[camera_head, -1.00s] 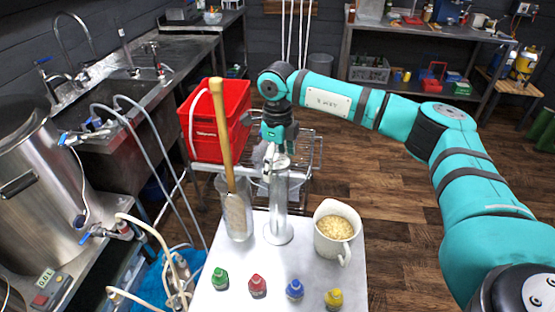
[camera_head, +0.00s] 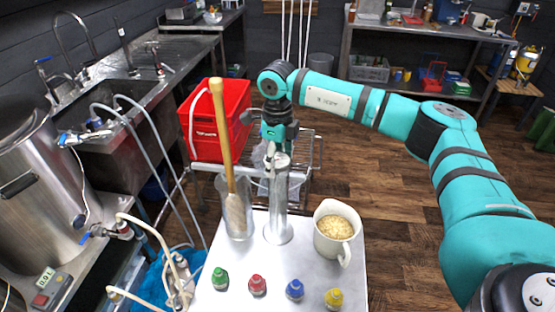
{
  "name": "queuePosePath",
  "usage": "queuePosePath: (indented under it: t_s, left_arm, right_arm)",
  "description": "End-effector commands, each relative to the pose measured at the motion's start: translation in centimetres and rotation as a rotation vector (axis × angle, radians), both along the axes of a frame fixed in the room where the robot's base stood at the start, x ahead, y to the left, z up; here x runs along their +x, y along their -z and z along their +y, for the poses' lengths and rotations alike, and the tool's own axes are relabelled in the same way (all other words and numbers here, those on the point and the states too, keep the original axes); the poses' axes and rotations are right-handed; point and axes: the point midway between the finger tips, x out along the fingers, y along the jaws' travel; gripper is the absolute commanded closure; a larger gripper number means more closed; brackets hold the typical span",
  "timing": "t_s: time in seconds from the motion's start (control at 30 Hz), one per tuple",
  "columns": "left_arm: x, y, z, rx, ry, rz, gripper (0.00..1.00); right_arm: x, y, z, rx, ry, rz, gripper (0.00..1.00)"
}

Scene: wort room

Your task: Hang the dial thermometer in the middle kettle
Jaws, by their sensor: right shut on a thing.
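My right gripper (camera_head: 277,153) is over the white-topped cart, at the mouth of a tall, slim metal cylinder (camera_head: 277,205). It is shut on a small pale metallic thing (camera_head: 281,160) at the cylinder's top, which looks like the head of the dial thermometer. The fingers partly hide it, and its dial face and stem cannot be made out. A large steel kettle (camera_head: 38,205) stands at the left edge, cut off by the frame. I cannot tell whether it is the middle kettle. My left gripper is not in view.
A clear jar (camera_head: 238,220) with a wooden-handled paddle (camera_head: 222,130) stands close left of the cylinder. A pitcher of grain (camera_head: 336,232) is to its right. Several small coloured bottles (camera_head: 257,285) line the cart's front. Hoses (camera_head: 165,135) and a red crate (camera_head: 205,125) lie towards the left.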

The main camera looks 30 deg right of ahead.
Motion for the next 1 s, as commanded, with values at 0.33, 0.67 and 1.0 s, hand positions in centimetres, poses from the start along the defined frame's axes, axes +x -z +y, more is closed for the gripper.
queuePosePath:
  t_s: [0.33, 0.67, 1.0]
  left_arm:
    - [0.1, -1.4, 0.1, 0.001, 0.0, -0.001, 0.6]
    - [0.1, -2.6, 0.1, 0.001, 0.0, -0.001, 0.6]
    - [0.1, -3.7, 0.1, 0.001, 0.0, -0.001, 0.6]
  right_arm:
    - [0.0, -2.3, 0.0, 0.001, 0.0, -0.003, 0.73]
    - [0.0, -4.3, 0.0, 0.001, 0.0, -0.001, 0.73]
    - [0.0, -6.3, 0.0, 0.001, 0.0, -0.002, 0.73]
